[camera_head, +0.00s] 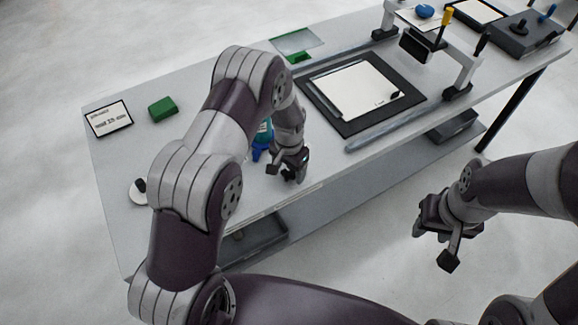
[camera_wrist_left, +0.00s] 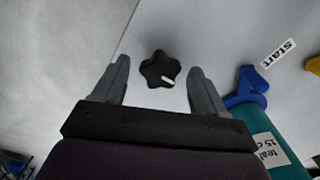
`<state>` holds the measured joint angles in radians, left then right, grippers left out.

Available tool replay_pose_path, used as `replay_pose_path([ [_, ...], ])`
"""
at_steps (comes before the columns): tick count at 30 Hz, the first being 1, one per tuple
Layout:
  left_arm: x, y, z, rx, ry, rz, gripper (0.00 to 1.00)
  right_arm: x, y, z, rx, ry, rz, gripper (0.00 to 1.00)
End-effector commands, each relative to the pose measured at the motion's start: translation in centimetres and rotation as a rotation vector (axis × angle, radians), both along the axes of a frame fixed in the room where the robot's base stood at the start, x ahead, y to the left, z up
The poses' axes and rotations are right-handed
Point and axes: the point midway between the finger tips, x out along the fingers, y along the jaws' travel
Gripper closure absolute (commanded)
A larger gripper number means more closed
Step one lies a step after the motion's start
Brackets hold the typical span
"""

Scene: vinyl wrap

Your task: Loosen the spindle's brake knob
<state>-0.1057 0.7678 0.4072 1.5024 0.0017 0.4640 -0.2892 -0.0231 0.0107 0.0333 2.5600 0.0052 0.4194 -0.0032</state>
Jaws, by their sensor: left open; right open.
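The brake knob (camera_wrist_left: 157,73) is a black star-shaped knob with a white mark, seen in the left wrist view. It appears between the two fingertips of my left gripper (camera_wrist_left: 159,72), with a gap on each side. How far it lies beyond the fingertips is hard to tell. In the head view my left gripper (camera_head: 287,171) is open over the front edge of the table, and I cannot make out the knob there. A teal roll (camera_wrist_left: 270,122) with a blue part stands to the right of the gripper. My right gripper (camera_head: 436,238) is open and empty, off the table's front side.
The table (camera_head: 215,125) holds a green block (camera_head: 162,109), a label card (camera_head: 108,118) and a black mat (camera_head: 411,101) with a white sheet. A frame (camera_head: 459,82) stands at the right. A grey tray (camera_head: 262,238) sits below the tabletop.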

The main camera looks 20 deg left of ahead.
Motion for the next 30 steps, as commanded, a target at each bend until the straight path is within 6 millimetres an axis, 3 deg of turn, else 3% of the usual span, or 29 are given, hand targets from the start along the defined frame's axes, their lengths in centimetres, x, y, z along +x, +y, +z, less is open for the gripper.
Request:
replay_pose_path([
  [5,0.01,0.00,0.00,0.000,0.000,0.000,0.31,0.00,0.00,-0.03,0.000,0.000,0.000,0.57],
  [9,0.01,0.01,0.02,0.000,0.000,0.000,0.77,0.00,0.00,-0.03,0.000,0.000,0.000,0.57],
  [10,0.01,0.00,0.02,0.000,0.000,0.000,0.84,0.00,0.00,-0.03,0.000,0.000,0.000,0.57],
  [20,0.02,0.00,0.03,0.000,0.000,0.036,0.83,0.00,0.00,-0.15,0.000,0.000,0.000,0.57],
  [30,0.07,0.01,0.02,0.000,-0.001,0.262,0.83,0.00,0.00,-0.73,0.000,0.000,0.000,0.57],
])
